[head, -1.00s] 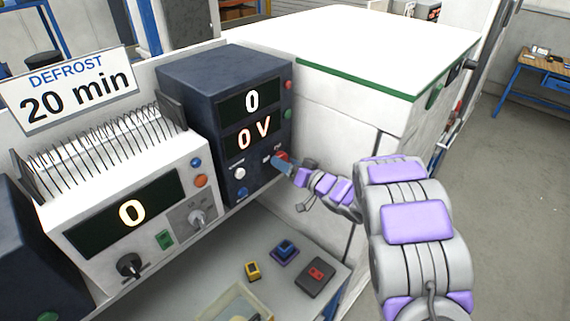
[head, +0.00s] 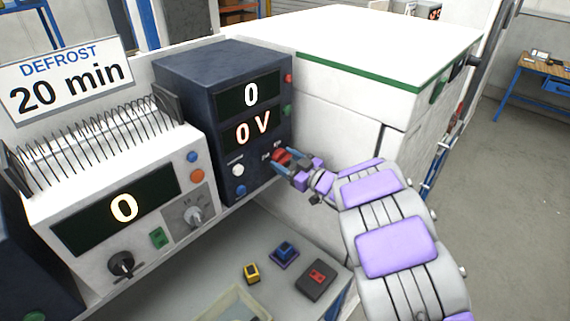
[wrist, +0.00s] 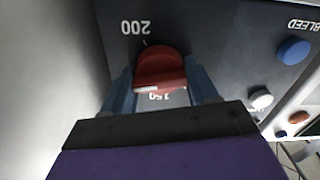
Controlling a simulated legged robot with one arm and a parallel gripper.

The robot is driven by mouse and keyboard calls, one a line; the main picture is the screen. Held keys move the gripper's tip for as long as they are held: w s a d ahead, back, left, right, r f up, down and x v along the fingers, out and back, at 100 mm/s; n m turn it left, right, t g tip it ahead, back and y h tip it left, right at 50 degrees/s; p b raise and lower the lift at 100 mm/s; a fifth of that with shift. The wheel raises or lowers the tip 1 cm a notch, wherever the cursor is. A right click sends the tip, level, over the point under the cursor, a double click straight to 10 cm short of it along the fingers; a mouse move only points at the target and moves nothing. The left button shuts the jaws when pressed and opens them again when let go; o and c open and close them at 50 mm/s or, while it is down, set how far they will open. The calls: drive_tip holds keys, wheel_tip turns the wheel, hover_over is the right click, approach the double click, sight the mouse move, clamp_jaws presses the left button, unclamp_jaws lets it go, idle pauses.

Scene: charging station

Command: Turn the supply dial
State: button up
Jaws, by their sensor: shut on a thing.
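The supply unit (head: 180,85) is a dark blue box with two displays reading "0" and "0 V". Its red dial (head: 281,156) is low on the front at the right. The dial (wrist: 160,70) also shows in the wrist view, between the marks "200" and "150", which appear upside down; its pale pointer mark is on the side by "150". My gripper (head: 283,162) is at the dial, with one blue finger on each side. In the wrist view my gripper (wrist: 165,88) is shut on the dial. The faces where the fingers touch are partly hidden.
A white unit (head: 70,250) with a display reading "0" and several knobs stands left of the supply. A white cabinet (head: 335,120) is at the right. Below, a grey surface carries a yellow block (head: 252,273), a blue block (head: 285,252) and a dark red-topped box (head: 316,279).

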drive_tip(key=shift+f+n, duration=0.1)
drive_tip(key=shift+n, duration=0.3)
drive_tip(key=o, duration=1.1)
drive_tip(key=shift+c, duration=0.2)
drive_tip(key=p+v, duration=0.1)
drive_tip(key=v, duration=1.6)
drive_tip(key=shift+d, duration=0.2)
drive_tip(key=shift+s, duration=0.1)
